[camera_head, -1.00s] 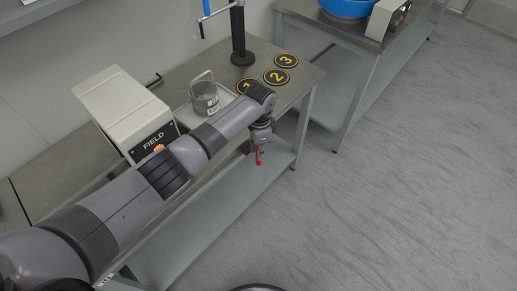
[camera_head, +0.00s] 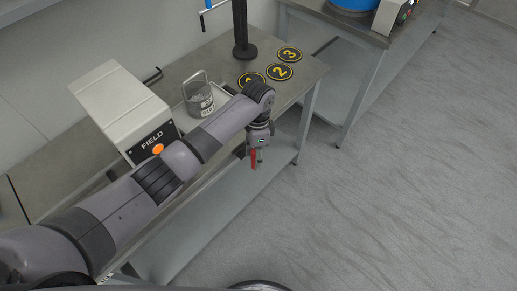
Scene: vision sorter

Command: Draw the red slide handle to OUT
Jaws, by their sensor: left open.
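My left gripper (camera_head: 257,158) hangs pointing down at the table's front edge, below the wrist of my arm. It is open, with a narrow upright red piece at its fingers. I cannot tell whether this red piece is the slide handle or part of the gripper. No OUT marking can be read. A grey box labelled FIELD (camera_head: 151,140), with an orange button (camera_head: 158,149), stands on the table (camera_head: 185,68). My arm hides the tray's front. My right gripper is not in view.
Black discs marked 2 (camera_head: 279,72) and 3 (camera_head: 289,54) lie at the table's right end, with another partly hidden. A black post (camera_head: 241,30) stands behind them. The floor at right is clear.

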